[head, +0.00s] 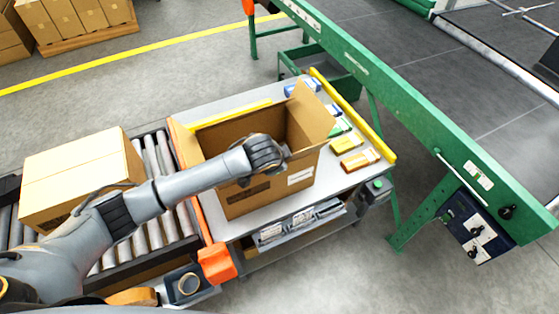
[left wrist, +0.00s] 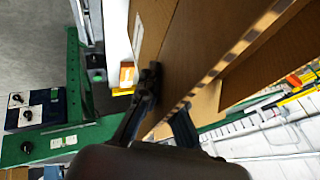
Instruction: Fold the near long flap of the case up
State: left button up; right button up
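The case (head: 265,189) is an open brown cardboard box on a grey-topped table. Its right end flap (head: 312,116) stands up, and its left end flap (head: 186,144) leans outward. My left gripper (head: 281,157) is at the near long side of the case, and my arm hides part of that side and its flap. In the left wrist view, the fingers of my left gripper (left wrist: 168,95) stand apart on either side of a cardboard edge (left wrist: 222,64). Whether they touch the board is unclear. My right gripper is not in view.
A closed carton (head: 85,172) sits on the roller conveyor (head: 150,160) at left. Small coloured boxes (head: 360,160) and a yellow rail (head: 365,125) lie along the table's right side. A green-framed conveyor (head: 420,110) stands at right.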

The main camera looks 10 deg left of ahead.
pick_arm(q)
jog(key=shift+o, duration=1.4)
jog(key=v, duration=1.2)
jog(key=shift+s, duration=0.1)
